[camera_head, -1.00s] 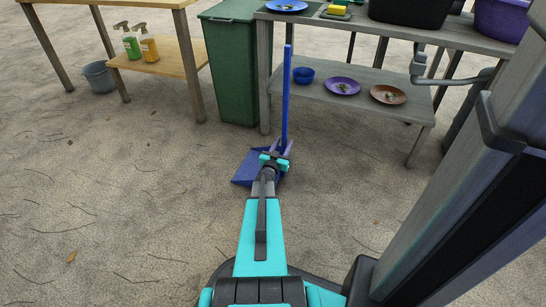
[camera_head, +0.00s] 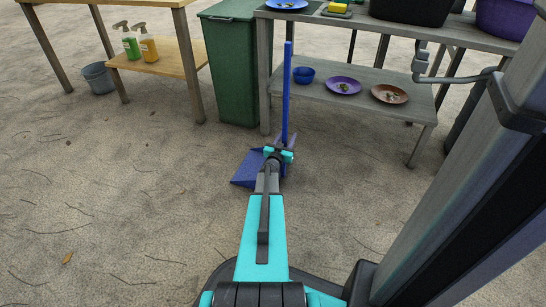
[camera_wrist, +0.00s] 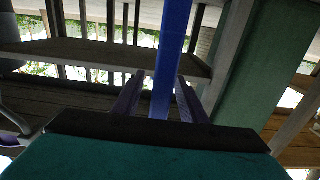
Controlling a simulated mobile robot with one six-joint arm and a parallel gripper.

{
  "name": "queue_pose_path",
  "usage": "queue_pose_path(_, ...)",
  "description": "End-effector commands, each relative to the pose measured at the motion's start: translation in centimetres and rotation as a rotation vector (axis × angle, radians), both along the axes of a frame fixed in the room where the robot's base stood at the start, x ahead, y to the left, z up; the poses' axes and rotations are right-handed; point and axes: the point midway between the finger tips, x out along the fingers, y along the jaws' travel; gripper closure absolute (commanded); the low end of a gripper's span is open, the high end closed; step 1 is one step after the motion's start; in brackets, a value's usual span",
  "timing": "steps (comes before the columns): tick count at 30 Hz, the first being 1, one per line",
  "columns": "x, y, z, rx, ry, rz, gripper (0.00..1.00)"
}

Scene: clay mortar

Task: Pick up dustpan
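The dustpan stands on the ground in front of my arm. Its blue pan (camera_head: 246,170) lies to the left of my gripper (camera_head: 283,148), and its long blue handle (camera_head: 287,95) rises upright behind it. In the wrist view the handle (camera_wrist: 174,45) runs up between the two purple fingers of my gripper (camera_wrist: 161,82). The fingers are apart on either side of the handle, with a gap on the left; the right finger looks very near it. The lower handle and part of the pan are hidden by my gripper.
A green bin (camera_head: 232,68) stands behind the dustpan on the left. A grey shelf table (camera_head: 355,105) with a blue bowl (camera_head: 304,75) and plates is close behind and right. A wooden table (camera_head: 160,64) is at left. The sandy ground at left is clear.

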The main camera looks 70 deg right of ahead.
Motion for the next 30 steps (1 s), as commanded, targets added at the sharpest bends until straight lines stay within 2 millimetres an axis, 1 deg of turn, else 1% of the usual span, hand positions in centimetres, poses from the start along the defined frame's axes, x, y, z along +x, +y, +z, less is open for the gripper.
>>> queue_pose_path(5, 0.0, 0.01, -0.02, 0.0, 0.0, 0.0, 0.61)
queue_pose_path(6, 0.0, 0.01, -0.02, 0.0, 0.0, 0.0, 0.65)
queue_pose_path(8, -0.01, 0.01, -0.02, 0.0, 0.0, 0.0, 0.75)
queue_pose_path(12, -0.02, 0.01, -0.02, 0.0, 0.0, 0.0, 0.98)
queue_pose_path(13, -0.02, 0.01, -0.02, 0.0, 0.0, 0.0, 1.0)
queue_pose_path(30, -0.07, 0.0, -0.03, 0.0, 0.0, -0.001, 1.0)
